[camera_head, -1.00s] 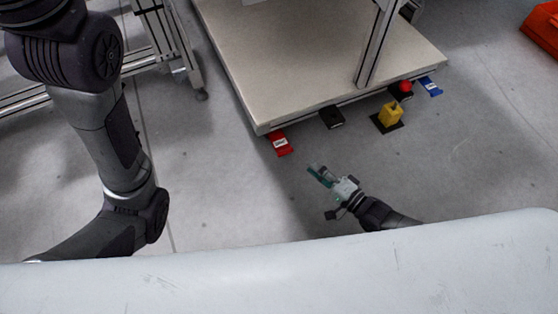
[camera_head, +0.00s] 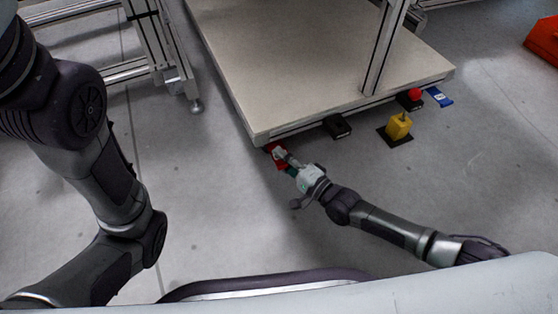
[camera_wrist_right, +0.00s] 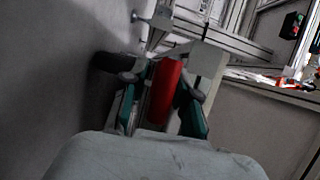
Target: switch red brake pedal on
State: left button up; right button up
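The red brake pedal (camera_head: 280,165) sits on the floor at the near left corner of the cart's platform. My right gripper (camera_head: 284,160) is over it and partly hides it in the head view. In the right wrist view, the red pedal (camera_wrist_right: 165,92) lies between the two teal-padded fingers of my right gripper (camera_wrist_right: 158,108). The fingers are apart, one on each side of it; whether either touches it I cannot tell. My left arm shows at the left, but its gripper is out of view.
The beige platform (camera_head: 310,75) rises just beyond the pedal, with a metal post (camera_head: 386,48). Along its front edge are a black pedal (camera_head: 338,127), a yellow block (camera_head: 398,127), a red button (camera_head: 415,94) and a blue piece (camera_head: 439,97). Floor in front is clear.

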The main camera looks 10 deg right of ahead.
jog(key=shift+w+a, duration=0.35)
jog(key=shift+w, duration=0.05)
grip_shut()
